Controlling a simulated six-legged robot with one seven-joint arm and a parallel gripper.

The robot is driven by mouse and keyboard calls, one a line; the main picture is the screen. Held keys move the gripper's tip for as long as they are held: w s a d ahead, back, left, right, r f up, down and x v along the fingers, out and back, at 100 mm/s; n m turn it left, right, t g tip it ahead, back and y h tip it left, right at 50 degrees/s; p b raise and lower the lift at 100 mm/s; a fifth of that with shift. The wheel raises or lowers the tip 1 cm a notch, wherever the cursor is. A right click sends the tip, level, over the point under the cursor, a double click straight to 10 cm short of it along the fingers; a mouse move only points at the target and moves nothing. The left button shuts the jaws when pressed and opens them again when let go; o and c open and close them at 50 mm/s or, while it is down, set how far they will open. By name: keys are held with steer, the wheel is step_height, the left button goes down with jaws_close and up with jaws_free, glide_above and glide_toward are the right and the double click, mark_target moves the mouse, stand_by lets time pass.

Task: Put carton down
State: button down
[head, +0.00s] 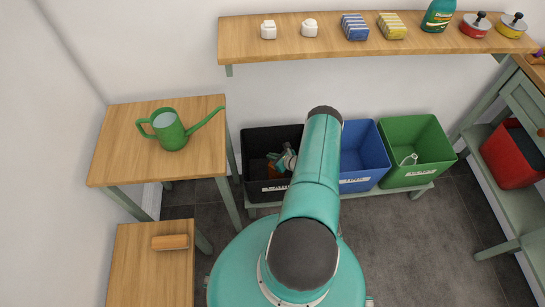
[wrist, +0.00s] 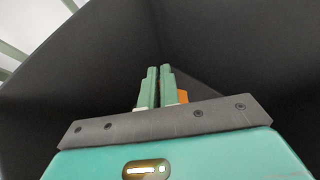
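My gripper (head: 283,160) reaches down into the black bin (head: 262,192) at the left of the bin row. In the wrist view its two green fingers (wrist: 159,75) are close together, with only a thin dark line between them and nothing seen held. An orange-brown object (head: 272,170) lies in the black bin beside my gripper; a small part of it shows behind the right finger in the wrist view (wrist: 183,96). It may be the carton, but most of it is hidden and I cannot tell.
A blue bin (head: 362,176) and a green bin (head: 420,170) stand right of the black one. A table with a green watering can (head: 170,132) is at left. A shelf (head: 270,52) with several goods runs above. A red crate (head: 512,158) is at far right.

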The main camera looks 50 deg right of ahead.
steer(key=shift+f, duration=0.6)
steer(key=c, duration=1.6)
jaws_free()
steer(key=shift+c, duration=0.2)
steer(key=shift+r, duration=0.1)
steer(key=shift+r, duration=0.25)
steer(key=a+v, duration=0.1)
steer(key=v, duration=1.1)
steer(key=shift+d+r, duration=0.25)
steer(key=shift+d, duration=0.25)
